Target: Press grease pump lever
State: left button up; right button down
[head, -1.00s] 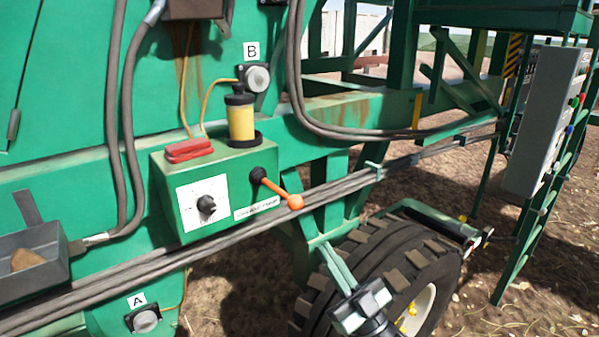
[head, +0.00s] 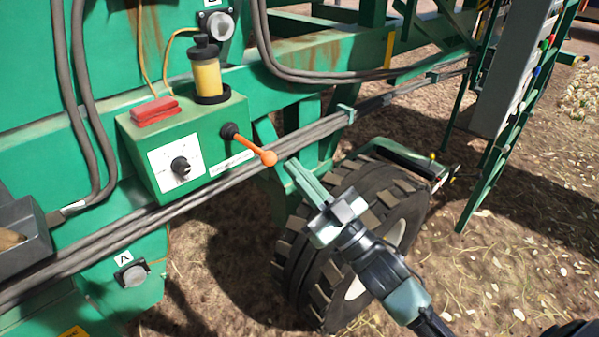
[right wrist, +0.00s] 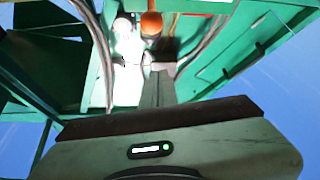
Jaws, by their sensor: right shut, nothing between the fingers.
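The grease pump lever (head: 250,145) has a black pivot and an orange handle with a round knob, on the front of a green pump box (head: 215,140). It slants down to the right. My right gripper (head: 291,166) is shut and empty, its fingertips just right of and slightly below the knob in the head view. I cannot tell whether they touch it. In the right wrist view the orange knob (right wrist: 151,24) shows just beyond the fingers (right wrist: 158,75). My left gripper is not in view.
The box carries a dial (head: 181,168), a red block (head: 155,111) and a yellow grease reservoir (head: 207,78). Hoses (head: 150,217) run below the box. A large tyre (head: 340,235) stands behind my right arm. A grey tray (head: 25,240) is at left.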

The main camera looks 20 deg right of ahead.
aim_at(275, 159)
jog(key=w+p, duration=0.1)
jog(key=w, duration=0.1)
jog(key=w+a, duration=0.1)
jog(key=w, duration=0.1)
jog(key=w+a+p, duration=0.1)
jog(key=w, duration=0.1)
jog(key=shift+w+a+r+p, duration=0.1)
jog(key=shift+w+r+p, duration=0.05)
jog(key=shift+r+p, duration=0.2)
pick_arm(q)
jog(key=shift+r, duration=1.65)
pick_arm(e)
jog(key=shift+w+f, duration=0.1)
jog(key=shift+f, duration=0.45)
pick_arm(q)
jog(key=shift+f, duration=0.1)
